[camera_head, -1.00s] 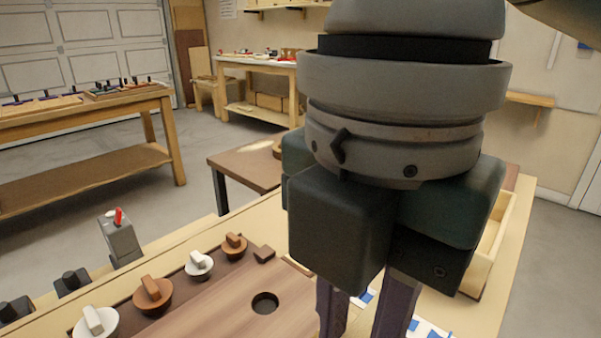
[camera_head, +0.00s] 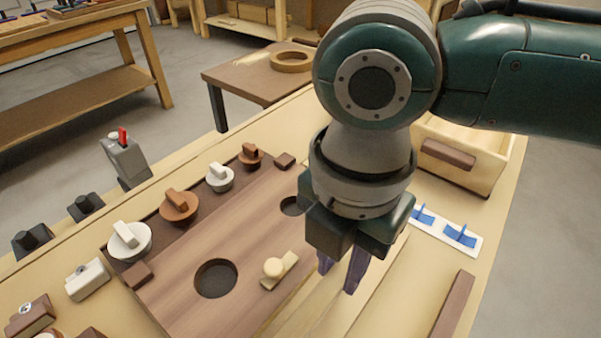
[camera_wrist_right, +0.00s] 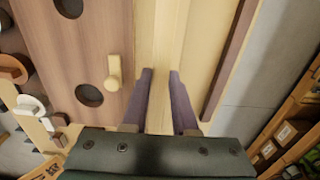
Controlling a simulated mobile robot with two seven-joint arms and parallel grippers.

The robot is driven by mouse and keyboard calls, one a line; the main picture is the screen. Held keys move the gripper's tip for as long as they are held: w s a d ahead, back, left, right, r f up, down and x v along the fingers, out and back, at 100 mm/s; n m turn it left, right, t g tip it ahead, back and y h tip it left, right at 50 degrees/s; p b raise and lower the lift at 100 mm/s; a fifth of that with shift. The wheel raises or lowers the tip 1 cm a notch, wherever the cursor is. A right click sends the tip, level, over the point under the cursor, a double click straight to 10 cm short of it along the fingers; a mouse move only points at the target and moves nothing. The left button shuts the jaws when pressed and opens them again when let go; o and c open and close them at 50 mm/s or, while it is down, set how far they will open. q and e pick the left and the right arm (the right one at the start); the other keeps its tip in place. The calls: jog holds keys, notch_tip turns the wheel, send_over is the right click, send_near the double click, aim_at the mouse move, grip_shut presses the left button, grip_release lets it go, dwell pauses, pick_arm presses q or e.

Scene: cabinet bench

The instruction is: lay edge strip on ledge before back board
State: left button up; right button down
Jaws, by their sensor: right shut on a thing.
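My right gripper (camera_head: 340,278) points down beside the brown board with round holes (camera_head: 200,305). In the right wrist view its two purple fingers (camera_wrist_right: 161,95) are on either side of a pale wooden strip (camera_wrist_right: 160,75), and it is shut on this strip. The strip runs lengthwise away between the fingers, next to the board's edge; whether it touches the bench below is unclear. A dark brown strip (camera_head: 453,305) lies apart to the right on the bench. I cannot tell which piece is the back board. My left gripper is out of view.
Several knobs (camera_head: 178,206) line the board's far side. A pale latch (camera_head: 278,270) sits on the board. A white plate with blue clips (camera_head: 448,231) and a wooden box (camera_head: 480,165) stand right of my gripper. A grey switch box (camera_head: 127,160) stands at the back.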

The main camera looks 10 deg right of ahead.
aim_at(335, 288)
notch_tip(335, 288, down, 5)
jog(key=shift+r+b, duration=0.2)
jog(key=shift+b, duration=0.4)
jog(key=shift+f, duration=0.15)
